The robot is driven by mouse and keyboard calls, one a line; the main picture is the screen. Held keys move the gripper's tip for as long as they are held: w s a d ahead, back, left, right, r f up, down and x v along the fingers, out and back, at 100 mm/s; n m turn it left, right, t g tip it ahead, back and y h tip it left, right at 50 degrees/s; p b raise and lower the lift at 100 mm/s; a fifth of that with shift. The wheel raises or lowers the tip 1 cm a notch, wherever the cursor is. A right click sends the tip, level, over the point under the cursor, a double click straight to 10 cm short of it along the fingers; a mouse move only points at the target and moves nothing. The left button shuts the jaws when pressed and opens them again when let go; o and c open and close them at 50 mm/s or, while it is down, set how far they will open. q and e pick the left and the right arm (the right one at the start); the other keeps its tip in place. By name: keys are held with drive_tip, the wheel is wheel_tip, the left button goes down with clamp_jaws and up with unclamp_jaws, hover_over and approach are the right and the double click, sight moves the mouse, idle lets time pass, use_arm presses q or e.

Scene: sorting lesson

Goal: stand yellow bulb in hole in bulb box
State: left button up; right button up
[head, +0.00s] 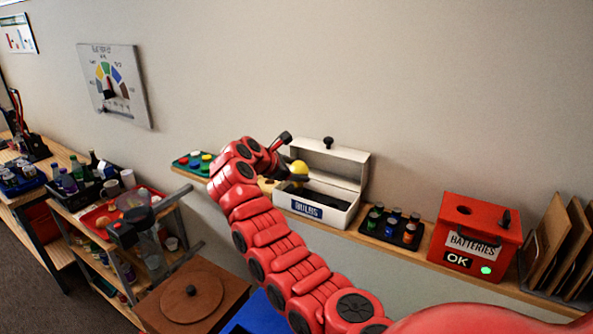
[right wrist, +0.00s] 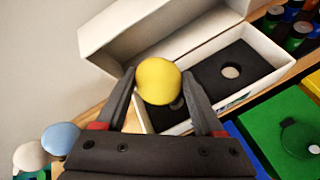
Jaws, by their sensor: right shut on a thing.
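The yellow bulb (head: 299,168) is held at the white bulb box (head: 316,209), whose lid stands open. My right gripper (head: 287,156) reaches the box from the left. In the right wrist view, the gripper (right wrist: 160,88) is shut on the yellow bulb (right wrist: 158,80), with a finger on each side. The bulb's round top faces the camera and its lower end is hidden. Behind it, the box (right wrist: 268,80) holds a black insert (right wrist: 205,72) with round holes. One hole is clear at the right; another is partly hidden behind the bulb. My left gripper is not in view.
A black battery tray (head: 409,240) and red batteries box (head: 450,240) stand right of the bulb box on the narrow shelf. A blue bulb (right wrist: 61,138) and a whitish bulb (right wrist: 30,157) are at lower left in the wrist view. A crowded cart stands at left.

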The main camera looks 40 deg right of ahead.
drive_tip(key=shift+f+b, duration=1.05)
drive_tip(key=shift+f, duration=0.25)
idle(1.0)
drive_tip(key=shift+f+b, duration=0.1)
drive_tip(key=shift+b, duration=1.35)
idle(4.2)
